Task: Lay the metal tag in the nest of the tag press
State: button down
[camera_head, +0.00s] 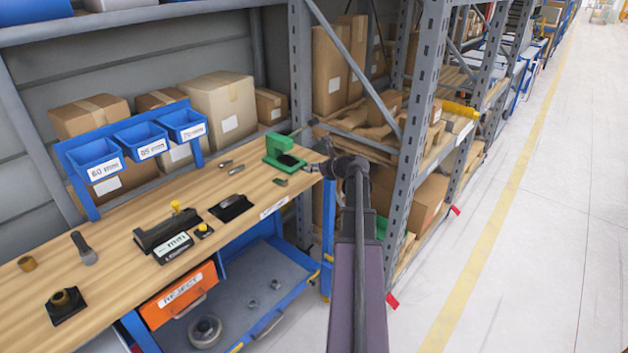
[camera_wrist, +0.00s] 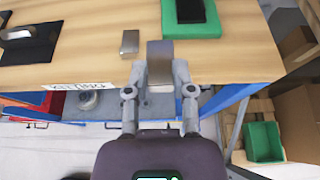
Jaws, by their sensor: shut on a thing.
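My gripper (camera_wrist: 160,72) is shut on a flat metal tag (camera_wrist: 160,55), which sticks out past the fingertips toward the bench in the wrist view. In the head view my gripper (camera_head: 322,166) is at the right end of the bench, to the right of the green tag press (camera_head: 275,148). The press also shows at the top of the wrist view (camera_wrist: 200,28), beyond the held tag and to its right. Its dark bed (camera_wrist: 190,10) is partly cut off by the frame. The nest's detail is too small to tell.
Another small metal piece (camera_wrist: 130,42) lies on the bench (camera_wrist: 75,75), left of the held tag. A black plate (camera_wrist: 28,40) lies farther left. The rack upright (camera_head: 420,90) stands close to the right of my arm.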

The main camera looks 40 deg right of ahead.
jog(key=w+d, duration=0.1)
jog(key=w, duration=0.1)
jog(key=w+d, duration=0.2)
jog(key=w+d+r, duration=0.1)
jog(key=w, duration=0.1)
jog(key=shift+d+p, duration=0.35)
jog(key=shift+d, duration=0.05)
jog(key=shift+f, duration=0.15)
jog(key=b, duration=0.5)
send_near(293, 162)
jog(key=shift+x, duration=1.3)
jog(key=shift+w+p, duration=0.2)
jog(key=shift+p, duration=0.15)
jog(key=shift+w+a+f, duration=0.1)
jog(key=shift+w+a, duration=0.05)
jog(key=shift+w, duration=1.4)
jog(key=shift+w+a+f, duration=0.1)
jog(key=shift+w+a, duration=0.05)
jog(key=shift+w, duration=1.4)
jog(key=shift+c, duration=2)
grip_release()
